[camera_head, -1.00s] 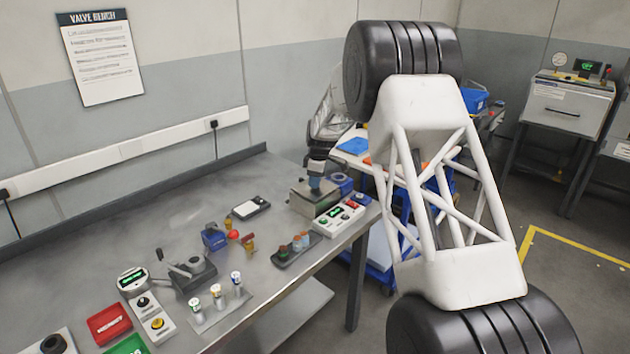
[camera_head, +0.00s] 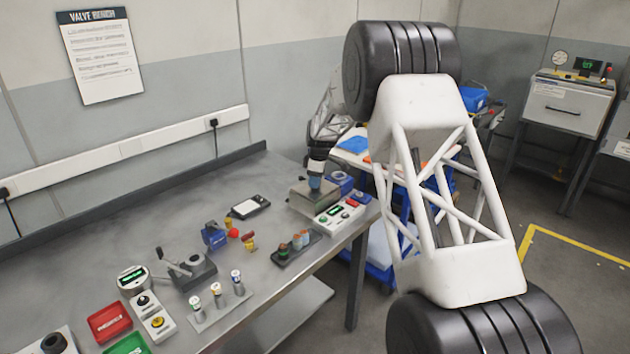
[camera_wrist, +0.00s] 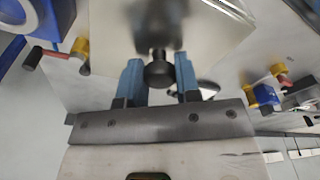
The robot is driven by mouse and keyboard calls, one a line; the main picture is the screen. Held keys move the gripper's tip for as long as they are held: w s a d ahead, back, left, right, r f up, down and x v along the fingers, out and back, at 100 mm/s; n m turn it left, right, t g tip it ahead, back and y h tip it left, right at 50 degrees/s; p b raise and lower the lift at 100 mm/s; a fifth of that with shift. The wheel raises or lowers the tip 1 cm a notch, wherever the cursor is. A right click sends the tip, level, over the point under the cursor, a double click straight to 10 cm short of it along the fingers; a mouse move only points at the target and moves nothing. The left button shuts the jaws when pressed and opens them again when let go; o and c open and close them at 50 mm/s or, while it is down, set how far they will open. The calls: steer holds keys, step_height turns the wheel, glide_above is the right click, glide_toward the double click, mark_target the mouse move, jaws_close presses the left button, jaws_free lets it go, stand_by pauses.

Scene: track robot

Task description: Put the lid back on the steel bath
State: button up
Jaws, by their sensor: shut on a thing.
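The steel bath (camera_head: 306,202) is a low grey metal box near the far right end of the bench. My gripper (camera_head: 315,184) is just above it, pointing down. In the wrist view, the blue fingers of my gripper (camera_wrist: 158,78) are closed around the dark knob (camera_wrist: 159,73) of the lid. The lid (camera_wrist: 208,32) is a flat, pale metal plate beneath the fingers. In the head view the lid is too small and too covered by my gripper to tell whether it sits flush on the bath or is slightly raised.
A control box (camera_head: 340,214) with coloured buttons stands right in front of the bath, and a blue part (camera_head: 341,182) is behind it. A handheld device (camera_head: 250,206) lies to the left.

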steer(key=shift+f, duration=0.15)
stand_by(0.3)
steer(key=o, duration=1.5)
steer(key=shift+r, duration=0.2)
steer(key=shift+r, duration=3.3)
jaws_close()
